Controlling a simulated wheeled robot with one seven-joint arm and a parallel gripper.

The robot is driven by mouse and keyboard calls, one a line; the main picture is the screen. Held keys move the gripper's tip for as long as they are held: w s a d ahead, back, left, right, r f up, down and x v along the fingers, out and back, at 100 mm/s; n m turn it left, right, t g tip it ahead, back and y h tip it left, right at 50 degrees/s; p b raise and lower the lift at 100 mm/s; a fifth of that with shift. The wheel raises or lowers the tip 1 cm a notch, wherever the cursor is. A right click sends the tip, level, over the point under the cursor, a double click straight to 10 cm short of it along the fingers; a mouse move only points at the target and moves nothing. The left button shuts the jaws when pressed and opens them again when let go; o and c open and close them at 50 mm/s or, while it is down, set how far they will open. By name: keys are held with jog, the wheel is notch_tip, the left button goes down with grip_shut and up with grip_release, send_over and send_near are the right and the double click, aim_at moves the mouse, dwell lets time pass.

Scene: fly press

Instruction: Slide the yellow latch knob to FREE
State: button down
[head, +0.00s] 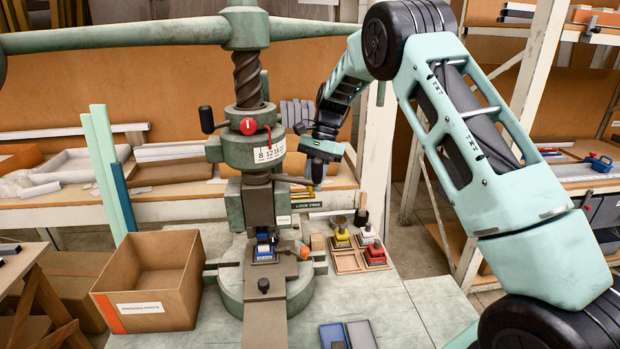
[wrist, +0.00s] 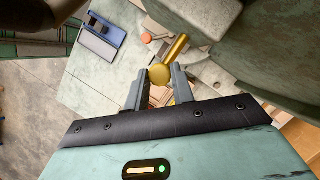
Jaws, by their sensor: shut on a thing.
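The yellow latch knob (wrist: 160,74) shows in the wrist view as a round yellow end beside a yellow bar. My gripper (wrist: 157,85) has its two grey fingers on either side of the knob and is shut on it. In the head view my gripper (head: 317,187) reaches down at the right of the green fly press (head: 258,150). Only a little yellow shows under it there. A LOCK FREE label plate (head: 306,205) sits just below. The fingers hide much of the knob, and I cannot tell its exact place along the slot.
A cardboard box (head: 150,280) stands left of the press. A wooden tray (head: 350,262) with yellow and red blocks is at the right. A blue and grey case (head: 347,335) lies in front. The press's long top bar (head: 120,37) spans above. The bench's front right is clear.

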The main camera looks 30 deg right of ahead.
jog(key=c, duration=1.2)
grip_release()
jog(key=shift+d, duration=0.2)
jog(key=b+v, duration=0.2)
jog(key=v, duration=1)
jog(key=shift+b, duration=0.4)
jog(key=shift+s, duration=0.15)
